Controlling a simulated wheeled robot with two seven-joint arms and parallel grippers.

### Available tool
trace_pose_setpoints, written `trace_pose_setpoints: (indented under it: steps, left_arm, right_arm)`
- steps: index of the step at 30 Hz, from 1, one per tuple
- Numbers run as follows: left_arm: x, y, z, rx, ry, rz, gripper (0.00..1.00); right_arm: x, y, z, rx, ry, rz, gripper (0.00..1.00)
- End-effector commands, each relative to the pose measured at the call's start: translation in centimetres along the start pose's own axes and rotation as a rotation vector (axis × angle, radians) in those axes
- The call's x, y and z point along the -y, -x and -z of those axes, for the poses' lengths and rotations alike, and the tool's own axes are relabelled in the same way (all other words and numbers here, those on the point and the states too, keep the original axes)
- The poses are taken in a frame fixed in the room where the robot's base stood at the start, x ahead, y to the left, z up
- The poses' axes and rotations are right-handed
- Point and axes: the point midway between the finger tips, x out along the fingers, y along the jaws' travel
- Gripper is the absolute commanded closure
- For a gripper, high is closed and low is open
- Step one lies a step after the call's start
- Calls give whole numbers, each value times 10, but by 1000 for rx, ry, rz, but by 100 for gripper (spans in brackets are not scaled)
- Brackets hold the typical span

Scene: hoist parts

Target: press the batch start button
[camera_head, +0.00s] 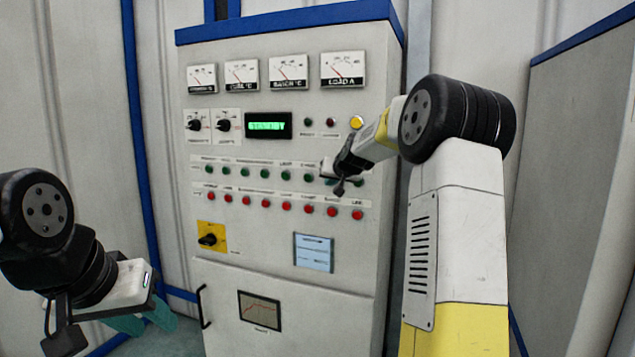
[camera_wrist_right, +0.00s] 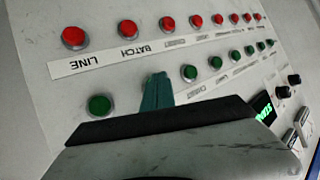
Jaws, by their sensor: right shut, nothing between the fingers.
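The grey control cabinet (camera_head: 270,225) has a row of green buttons above a row of red buttons. In the right wrist view the red button labelled BATCH (camera_wrist_right: 128,30) sits beside the red LINE button (camera_wrist_right: 75,38). The green button in the BATCH column is mostly hidden behind my right gripper's teal fingertips. My right gripper (camera_head: 340,184) is shut and empty, its tips over that spot; they also show in the right wrist view (camera_wrist_right: 157,92). I cannot tell whether they touch the button. My left gripper (camera_head: 142,320) is low at the left, away from the buttons; its opening is unclear.
The green LINE button (camera_wrist_right: 99,105) is close beside the right fingertips. Above the rows are a green display (camera_head: 268,126), several gauges (camera_head: 289,68) and a yellow button (camera_head: 356,123). A yellow-plated rotary switch (camera_head: 209,237) is lower left. A grey panel (camera_head: 575,180) stands at right.

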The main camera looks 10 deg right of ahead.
Motion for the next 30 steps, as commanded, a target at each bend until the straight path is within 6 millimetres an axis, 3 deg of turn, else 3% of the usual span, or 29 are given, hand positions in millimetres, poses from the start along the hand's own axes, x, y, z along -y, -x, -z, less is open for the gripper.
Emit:
trace_pose_setpoints:
  steps: [17, 30]
  left_arm:
    - [0, 0, 0, 0, 0, 0, 64]
    - [0, 0, 0, 0, 0, 0, 64]
  right_arm:
    - [7, 10, -7, 0, 0, 0, 100]
    - [28, 39, -28, 0, 2, 0, 100]
